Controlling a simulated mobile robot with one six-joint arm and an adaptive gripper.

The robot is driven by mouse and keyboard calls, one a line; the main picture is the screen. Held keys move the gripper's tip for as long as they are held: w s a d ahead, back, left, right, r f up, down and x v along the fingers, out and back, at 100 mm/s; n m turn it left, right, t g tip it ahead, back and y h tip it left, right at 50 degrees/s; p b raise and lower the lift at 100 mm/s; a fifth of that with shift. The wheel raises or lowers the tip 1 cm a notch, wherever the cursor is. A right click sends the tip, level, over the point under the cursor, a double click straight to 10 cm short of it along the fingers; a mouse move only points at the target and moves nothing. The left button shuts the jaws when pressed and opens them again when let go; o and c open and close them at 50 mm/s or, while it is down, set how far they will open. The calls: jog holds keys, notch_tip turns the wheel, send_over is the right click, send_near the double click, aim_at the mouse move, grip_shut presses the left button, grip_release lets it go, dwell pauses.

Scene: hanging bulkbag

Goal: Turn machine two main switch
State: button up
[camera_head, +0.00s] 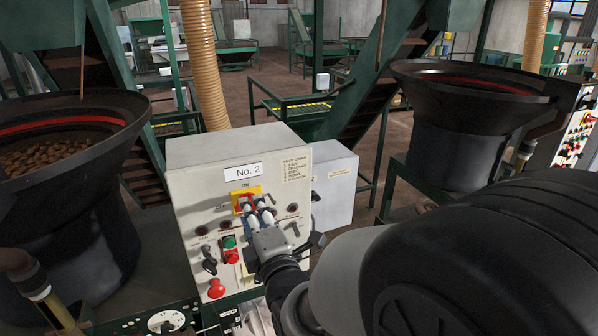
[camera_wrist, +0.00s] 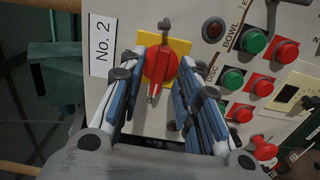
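The main switch of machine two is a red rotary knob (camera_wrist: 160,64) on a yellow square plate (camera_wrist: 178,47), on the front of the control box labelled No. 2 (camera_head: 242,172). In the wrist view its handle, with a small metal piece at its end, points down the picture. My gripper (camera_wrist: 160,78) is open, with one finger on each side of the red knob; I cannot tell whether either finger touches it. In the head view my gripper (camera_head: 256,203) covers part of the switch (camera_head: 246,197) and the yellow plate.
Below the switch are green and red push buttons (camera_head: 230,249), a black selector (camera_head: 209,262) and a red mushroom button (camera_head: 216,288). A smaller grey box (camera_head: 334,184) adjoins on the right. Dark bowls stand left (camera_head: 68,190) and right (camera_head: 465,110).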

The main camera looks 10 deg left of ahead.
jog(key=shift+w+a, duration=0.1)
jog(key=shift+w, duration=0.05)
jog(key=shift+c, duration=0.5)
grip_shut()
